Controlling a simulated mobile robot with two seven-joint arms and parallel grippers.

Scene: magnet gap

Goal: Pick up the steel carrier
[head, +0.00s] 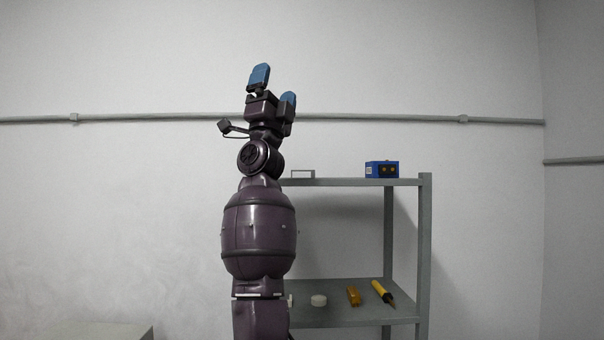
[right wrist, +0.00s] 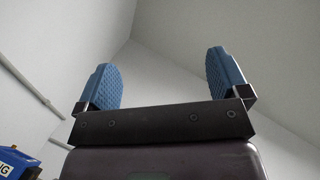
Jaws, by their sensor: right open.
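A small grey open rectangular frame (head: 303,171), which looks like the steel carrier, stands on the top board of the shelf unit in the head view, just right of my right arm. My right gripper (head: 273,90) is raised above the shelf height, up and to the left of the frame in the picture. Its blue-padded fingers are spread, with nothing between them. The frame does not show in the right wrist view. My left gripper is not in view.
A grey shelf unit (head: 424,250) stands against the wall, its left side hidden by my arm. A blue box (head: 381,170) sits on top, right of the frame. The lower board holds white pieces (head: 319,300), an orange item (head: 353,296) and a yellow-black tool (head: 382,292).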

